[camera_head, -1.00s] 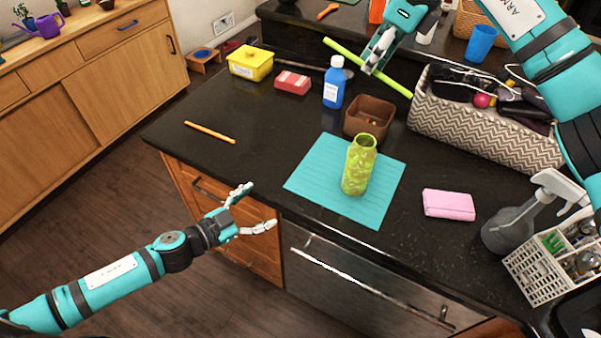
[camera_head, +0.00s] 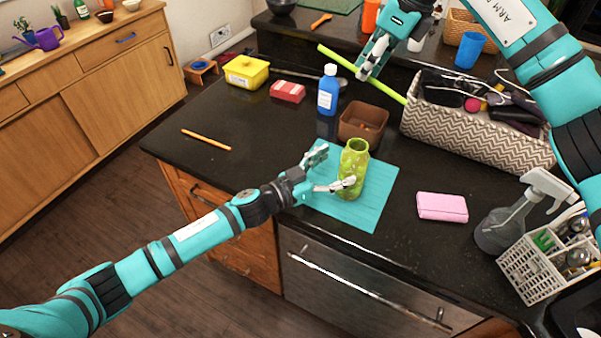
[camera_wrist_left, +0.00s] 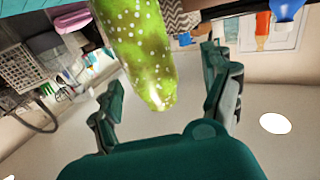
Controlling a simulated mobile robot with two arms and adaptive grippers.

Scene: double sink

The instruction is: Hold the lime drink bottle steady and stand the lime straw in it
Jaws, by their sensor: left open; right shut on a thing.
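The lime drink bottle (camera_head: 354,165) stands upright on a turquoise mat (camera_head: 372,206) on the dark counter. My left gripper (camera_head: 334,168) is open, with its fingers on either side of the bottle's near side. In the left wrist view the speckled green bottle (camera_wrist_left: 148,50) lies between the open fingers (camera_wrist_left: 165,92); I cannot tell whether they touch it. My right gripper (camera_head: 366,72) is shut on the lime straw (camera_head: 389,91) and holds it slanted above the back of the counter, behind the bottle. The fingers hide part of the straw.
A brown square container (camera_head: 363,121) and a blue bottle (camera_head: 328,90) stand behind the mat. A patterned basket (camera_head: 470,133) full of things is at the right. The counter left of the mat is mostly clear.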

